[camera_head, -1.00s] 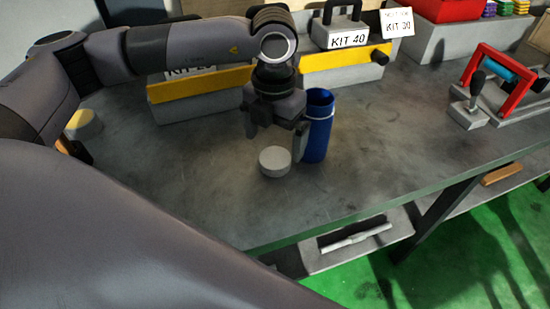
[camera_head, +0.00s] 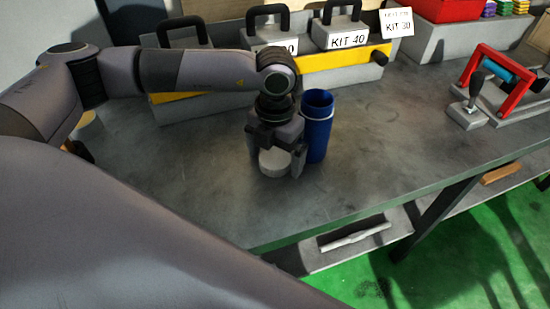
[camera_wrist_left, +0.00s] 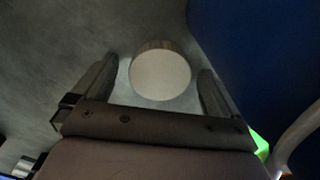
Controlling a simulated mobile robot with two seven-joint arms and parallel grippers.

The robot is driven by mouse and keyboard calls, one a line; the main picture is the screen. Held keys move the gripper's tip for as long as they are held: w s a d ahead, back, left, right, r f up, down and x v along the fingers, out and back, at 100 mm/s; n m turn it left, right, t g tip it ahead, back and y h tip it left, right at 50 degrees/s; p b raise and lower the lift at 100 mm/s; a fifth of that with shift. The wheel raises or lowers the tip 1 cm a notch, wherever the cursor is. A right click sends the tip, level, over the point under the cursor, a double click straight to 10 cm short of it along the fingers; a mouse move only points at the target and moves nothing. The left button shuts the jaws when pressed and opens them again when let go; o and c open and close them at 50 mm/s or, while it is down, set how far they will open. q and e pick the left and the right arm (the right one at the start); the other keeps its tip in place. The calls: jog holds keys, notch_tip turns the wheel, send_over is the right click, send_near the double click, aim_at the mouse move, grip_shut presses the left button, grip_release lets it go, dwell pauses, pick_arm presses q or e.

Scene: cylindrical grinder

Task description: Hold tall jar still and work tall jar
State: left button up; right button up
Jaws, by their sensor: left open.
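The tall jar (camera_head: 317,130) is a blue upright cylinder with an open top and a pale ring below its rim. It stands on the bench and fills the upper right of the left wrist view (camera_wrist_left: 265,50). A short, round, pale grey piece (camera_head: 274,163) sits on the bench just left of it. My left gripper (camera_head: 277,162) points down and is open, with its fingers on either side of the round piece. In the left wrist view the round piece (camera_wrist_left: 160,74) lies between the fingers, with gaps on both sides. My right gripper is not in view.
Grey boxes with black handles and KIT labels (camera_head: 347,42) stand behind on the bench. A red-handled fixture (camera_head: 488,65) and a black-knobbed block (camera_head: 467,115) are at the right. The bench (camera_head: 390,130) is clear right of the jar.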

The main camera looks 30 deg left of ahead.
aim_at(275, 158)
pick_arm(q)
jog(key=c, duration=1)
jog(key=shift+r, duration=0.1)
notch_tip(275, 158, up, 20)
